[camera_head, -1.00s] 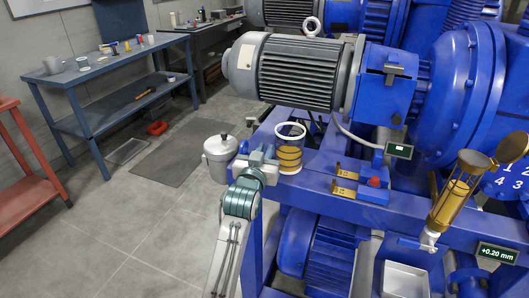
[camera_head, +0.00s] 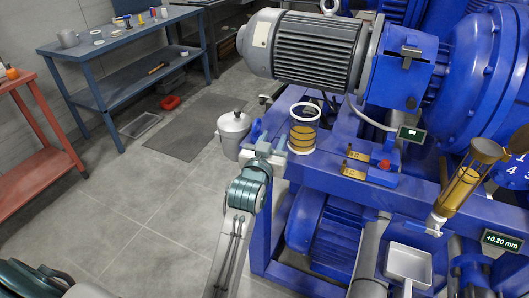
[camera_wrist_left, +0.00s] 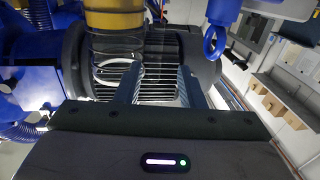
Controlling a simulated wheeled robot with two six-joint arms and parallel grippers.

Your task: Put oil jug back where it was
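My right gripper is not in view.
A grey lidded pot (camera_head: 233,130) stands left of the frame. A small blue upright part (camera_head: 256,131) is close to my left gripper. A tilted oil glass (camera_head: 465,188) and white tray (camera_head: 408,263) are at the right. The grey motor (camera_head: 305,58) is behind the vessel.

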